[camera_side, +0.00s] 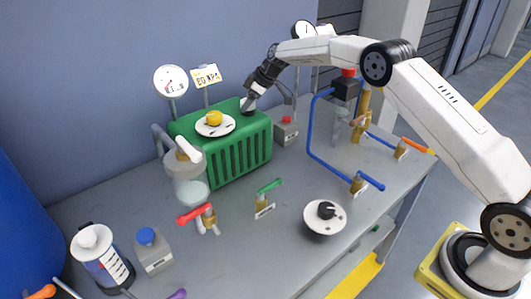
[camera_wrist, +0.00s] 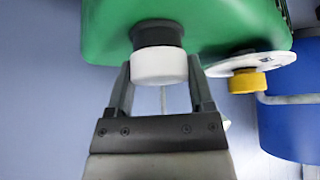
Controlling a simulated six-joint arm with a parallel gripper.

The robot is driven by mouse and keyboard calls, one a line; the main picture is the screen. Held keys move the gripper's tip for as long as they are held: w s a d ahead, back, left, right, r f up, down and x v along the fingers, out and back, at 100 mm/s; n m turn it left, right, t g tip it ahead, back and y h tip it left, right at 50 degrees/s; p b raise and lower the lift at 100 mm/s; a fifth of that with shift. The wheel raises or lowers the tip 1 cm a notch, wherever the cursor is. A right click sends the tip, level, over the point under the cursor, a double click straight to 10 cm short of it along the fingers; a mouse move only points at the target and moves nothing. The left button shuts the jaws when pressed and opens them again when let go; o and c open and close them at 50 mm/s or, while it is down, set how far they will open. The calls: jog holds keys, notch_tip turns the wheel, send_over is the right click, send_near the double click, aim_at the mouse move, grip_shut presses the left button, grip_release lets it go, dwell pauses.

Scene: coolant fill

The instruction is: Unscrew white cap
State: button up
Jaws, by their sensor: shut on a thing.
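The white cap (camera_wrist: 158,66) sits on a black neck (camera_wrist: 157,33) on the green box (camera_wrist: 215,25). In the side view the green box (camera_side: 236,158) stands against the wall, and my gripper (camera_side: 250,101) reaches down to its top right corner. In the wrist view my gripper (camera_wrist: 160,82) has one finger on each side of the white cap and is shut on it. The cap still appears against the black neck; I cannot tell whether it is loose. In the side view the fingers largely hide the cap.
A yellow knob (camera_side: 214,118) on a white disc (camera_side: 215,126) is left of my gripper on the box. A sign (camera_side: 206,76) and a gauge (camera_side: 171,82) rise behind. A grey box with a red button (camera_side: 286,130) stands right. Blue pipes (camera_side: 310,130) and valves occupy the table's right.

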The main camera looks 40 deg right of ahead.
jog(key=shift+n, duration=0.4)
jog(key=shift+n+g+y, duration=0.6)
jog(key=shift+n+g, duration=0.2)
jog(key=shift+n, duration=0.7)
jog(key=shift+r+n, duration=0.1)
jog(key=shift+n, duration=0.2)
jog(key=o, duration=1)
jog(key=v, duration=0.7)
jog(key=shift+d+r, duration=0.3)
